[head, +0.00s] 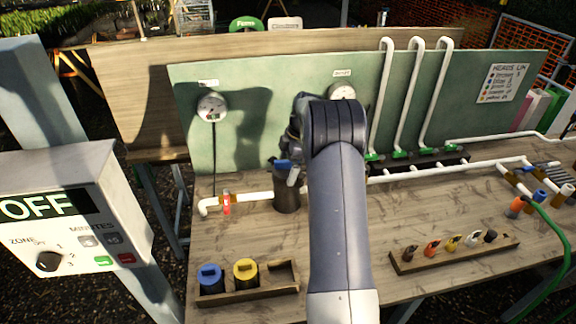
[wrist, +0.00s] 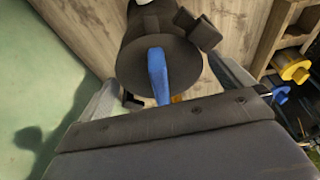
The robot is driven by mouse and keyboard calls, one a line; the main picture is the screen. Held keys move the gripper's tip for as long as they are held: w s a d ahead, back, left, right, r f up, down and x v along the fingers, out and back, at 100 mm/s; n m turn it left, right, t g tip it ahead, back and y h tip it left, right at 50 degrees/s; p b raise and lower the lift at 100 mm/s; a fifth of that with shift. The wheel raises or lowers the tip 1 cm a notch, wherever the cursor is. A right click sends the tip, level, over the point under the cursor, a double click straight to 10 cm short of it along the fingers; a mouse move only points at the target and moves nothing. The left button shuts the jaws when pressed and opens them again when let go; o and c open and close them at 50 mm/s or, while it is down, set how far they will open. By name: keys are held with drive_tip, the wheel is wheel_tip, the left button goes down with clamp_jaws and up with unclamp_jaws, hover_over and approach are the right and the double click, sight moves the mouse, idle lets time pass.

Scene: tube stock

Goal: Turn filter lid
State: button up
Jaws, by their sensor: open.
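The filter (head: 287,195) is a dark upright cylinder on the bench, in line with the white pipe. My arm partly hides its upper right side in the head view. In the wrist view its dark round lid (wrist: 135,72) carries a raised blue bar (wrist: 158,75); the bar also shows in the head view (head: 283,164). My gripper (wrist: 165,66) is open over the lid, with one finger on each side of the blue bar. A gap shows between the bar and each finger. The gripper's contact with the lid's rim cannot be told.
A wooden tray (head: 249,297) with blue (head: 210,279) and yellow (head: 246,272) capped cartridges stands at the front left. A rack (head: 455,254) of small coloured heads lies right of my arm. The green backboard (head: 245,140) with gauges stands close behind the filter. The control box reads OFF (head: 40,207).

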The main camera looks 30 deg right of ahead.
drive_tip(key=b+v, duration=0.1)
drive_tip(key=v, duration=0.9)
drive_tip(key=shift+d+r+b, duration=0.2)
drive_tip(key=shift+r+b, duration=0.1)
drive_tip(key=shift+b, duration=0.05)
drive_tip(key=p+x, duration=0.2)
drive_tip(key=x, duration=0.9)
drive_tip(key=shift+s+a+r, duration=0.1)
drive_tip(key=shift+a, duration=0.1)
drive_tip(key=shift+d+m, duration=0.1)
drive_tip(key=shift+m, duration=0.3)
drive_tip(key=shift+m+t, duration=0.4)
drive_tip(key=shift+m, duration=0.7)
